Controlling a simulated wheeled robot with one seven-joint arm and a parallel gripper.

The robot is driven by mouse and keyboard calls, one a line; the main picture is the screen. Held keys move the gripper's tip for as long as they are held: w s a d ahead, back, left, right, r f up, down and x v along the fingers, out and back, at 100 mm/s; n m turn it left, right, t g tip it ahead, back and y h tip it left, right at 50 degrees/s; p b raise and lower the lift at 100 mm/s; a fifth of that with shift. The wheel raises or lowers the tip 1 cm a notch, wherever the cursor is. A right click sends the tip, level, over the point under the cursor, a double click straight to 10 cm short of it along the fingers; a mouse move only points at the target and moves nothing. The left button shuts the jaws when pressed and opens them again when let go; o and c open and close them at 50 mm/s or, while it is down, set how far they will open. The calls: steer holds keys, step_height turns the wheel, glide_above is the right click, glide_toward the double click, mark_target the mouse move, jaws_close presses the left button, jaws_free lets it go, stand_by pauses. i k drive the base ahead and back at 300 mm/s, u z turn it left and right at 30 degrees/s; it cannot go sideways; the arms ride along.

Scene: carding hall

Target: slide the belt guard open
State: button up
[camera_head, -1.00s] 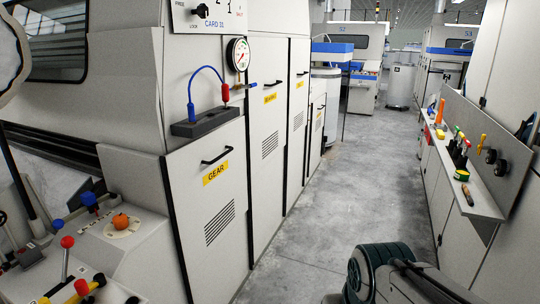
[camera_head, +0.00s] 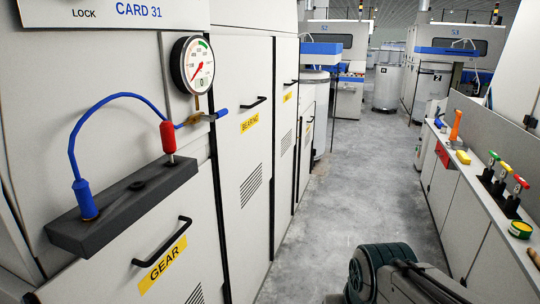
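No part in view is marked as the belt guard, and I cannot pick it out. Closed panels of the CARD 31 machine (camera_head: 110,70) line the left side. One is a door labelled GEAR, with a black handle (camera_head: 160,246). Behind it is a tall door labelled BEARING (camera_head: 243,165), also with a black handle. A further door with a yellow label (camera_head: 287,115) follows; its label is too small to read. My gripper is not in view; only a dark part of my arm shows at the bottom.
A dark block (camera_head: 120,208) with a blue cable and red plug juts out at left, below a gauge (camera_head: 193,65). A tool shelf (camera_head: 478,185) runs along the right. The grey aisle floor (camera_head: 335,200) between is clear. Metal cans (camera_head: 388,85) stand farther back.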

mark_target(287, 48)
steer(key=z, duration=0.1)
steer(key=i, duration=1.65)
steer(key=z, duration=0.3)
steer(key=i, duration=1.55)
steer(key=z, duration=0.05)
